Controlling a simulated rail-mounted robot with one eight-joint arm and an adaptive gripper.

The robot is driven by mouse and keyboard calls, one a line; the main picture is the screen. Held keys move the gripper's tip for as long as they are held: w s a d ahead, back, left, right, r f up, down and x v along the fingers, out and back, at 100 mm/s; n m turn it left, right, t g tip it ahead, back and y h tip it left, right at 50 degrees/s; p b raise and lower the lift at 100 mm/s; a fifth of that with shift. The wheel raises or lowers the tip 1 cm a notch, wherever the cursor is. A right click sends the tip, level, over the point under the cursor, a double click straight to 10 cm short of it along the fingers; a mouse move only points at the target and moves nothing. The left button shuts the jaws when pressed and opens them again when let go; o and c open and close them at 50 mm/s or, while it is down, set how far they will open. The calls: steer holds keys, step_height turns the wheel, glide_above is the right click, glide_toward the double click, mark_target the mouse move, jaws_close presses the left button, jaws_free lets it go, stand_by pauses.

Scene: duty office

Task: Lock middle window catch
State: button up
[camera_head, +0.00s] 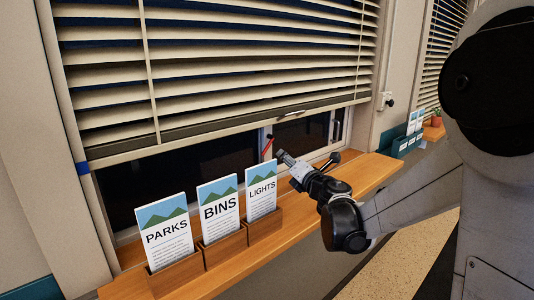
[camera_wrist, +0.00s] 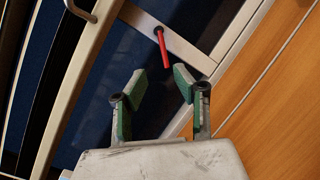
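The window catch has a red handle (camera_head: 267,148) on the window frame, below the lowered blind. In the wrist view the red handle (camera_wrist: 165,48) hangs from a dark round pivot, beyond my fingertips. My gripper (camera_head: 283,155) reaches over the sill close to the catch in the head view. In the wrist view my gripper (camera_wrist: 160,82) is open, with a clear gap between its two green-and-grey fingers. The red handle lies ahead of that gap, and nothing is between the fingers.
Leaflet holders marked PARKS (camera_head: 168,232), BINS (camera_head: 220,209) and LIGHTS (camera_head: 262,192) stand on the wooden sill (camera_head: 365,172), left of my gripper. The slatted blind (camera_head: 220,60) hangs above the catch. Another window with leaflets (camera_head: 415,122) and a plant is at the right.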

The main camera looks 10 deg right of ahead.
mark_target(266, 150)
steer(key=shift+n, duration=0.6)
steer(key=w+a, duration=0.1)
steer(key=w, duration=0.3)
steer(key=w+a+f, duration=0.1)
steer(key=w, duration=0.3)
steer(key=w+a, duration=0.1)
steer(key=w, duration=0.4)
steer(key=shift+a+f+p, duration=0.2)
steer(key=shift+a+p, duration=0.1)
steer(key=shift+c, duration=0.2)
jaws_close()
